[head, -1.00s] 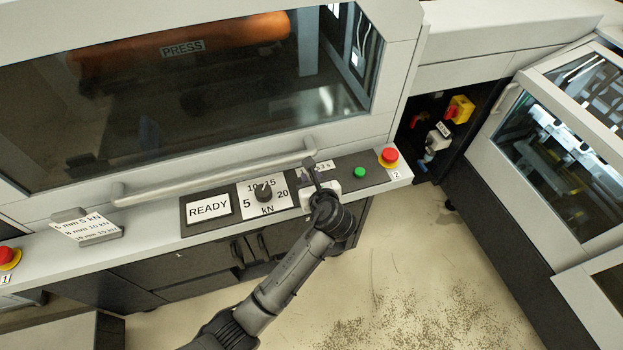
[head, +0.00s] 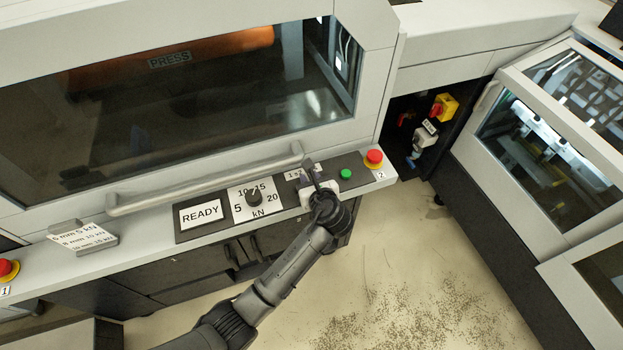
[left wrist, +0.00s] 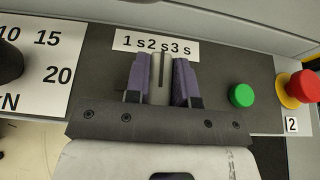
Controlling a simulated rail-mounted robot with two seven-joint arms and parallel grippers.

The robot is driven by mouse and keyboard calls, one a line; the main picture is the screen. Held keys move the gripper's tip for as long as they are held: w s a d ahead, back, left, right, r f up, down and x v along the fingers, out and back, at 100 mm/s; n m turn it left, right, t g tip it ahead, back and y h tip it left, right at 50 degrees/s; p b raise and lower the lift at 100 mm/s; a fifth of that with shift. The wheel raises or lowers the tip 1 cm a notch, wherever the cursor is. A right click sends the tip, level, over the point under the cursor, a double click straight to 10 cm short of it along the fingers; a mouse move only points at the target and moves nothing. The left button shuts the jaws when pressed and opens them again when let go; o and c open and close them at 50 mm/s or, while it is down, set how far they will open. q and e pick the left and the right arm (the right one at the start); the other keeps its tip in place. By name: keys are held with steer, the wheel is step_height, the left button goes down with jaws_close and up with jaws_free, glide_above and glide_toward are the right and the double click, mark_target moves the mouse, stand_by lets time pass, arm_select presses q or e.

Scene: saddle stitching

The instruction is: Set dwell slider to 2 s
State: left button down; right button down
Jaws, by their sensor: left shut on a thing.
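The dwell slider's scale (left wrist: 157,45) reads 1 s, 2 s, 3 s in the left wrist view; in the head view its label (head: 292,175) is partly covered by my gripper. The slider's grey knob (left wrist: 161,75) stands below the scale, roughly under the 2 s mark. My left gripper (left wrist: 161,82) has its purple fingers on both sides of the knob and is shut on it. My left gripper also shows in the head view (head: 312,180), over the panel, hiding the knob there. My right gripper is out of view.
A green button (head: 346,174) and a red stop button (head: 374,158) are right of the slider. The force dial (head: 254,198) and READY display (head: 201,213) are left. A handle bar (head: 205,184) runs behind the panel. A text plate (head: 84,239) stands at the left.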

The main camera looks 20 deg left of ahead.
arm_select(q)
steer(key=c, duration=1)
jaws_free()
steer(key=shift+o, duration=0.2)
steer(key=shift+s+d+r, duration=0.2)
steer(key=shift+s+d, duration=0.05)
steer(key=shift+s, duration=0.05)
steer(key=p+v, duration=0.1)
steer(key=v, duration=1.2)
